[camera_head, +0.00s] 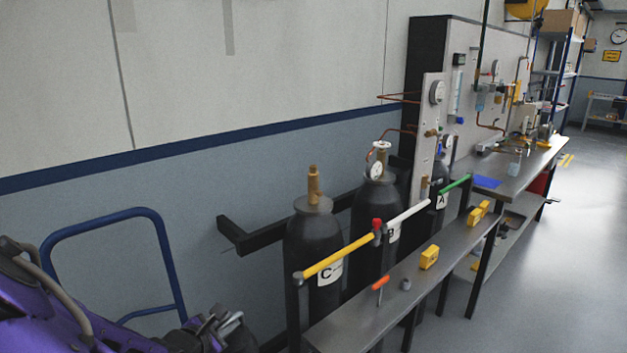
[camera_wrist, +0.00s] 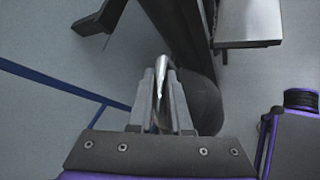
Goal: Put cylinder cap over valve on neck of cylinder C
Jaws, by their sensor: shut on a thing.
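Cylinder C (camera_head: 313,238) is a dark upright bottle with a white C label, standing nearest me in the row in the head view. Its bare brass valve (camera_head: 313,186) stands up from the neck. My gripper (camera_head: 228,324) is low, to the left of and below the cylinder's top. In the wrist view its jaws (camera_wrist: 162,92) are shut on a pale metal edge (camera_wrist: 162,70), apparently part of the cylinder cap. A dark rounded body (camera_wrist: 208,104) shows beside the jaws; I cannot tell whether it belongs to the cap. The rest of the held thing is hidden.
A yellow bar (camera_head: 338,256) crosses before cylinder C, above a narrow bench (camera_head: 400,302). A black wall bracket (camera_head: 240,236) juts out behind it. A blue trolley frame (camera_head: 165,250) stands left. Cylinder B (camera_head: 378,220), with a gauge, is close on the right.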

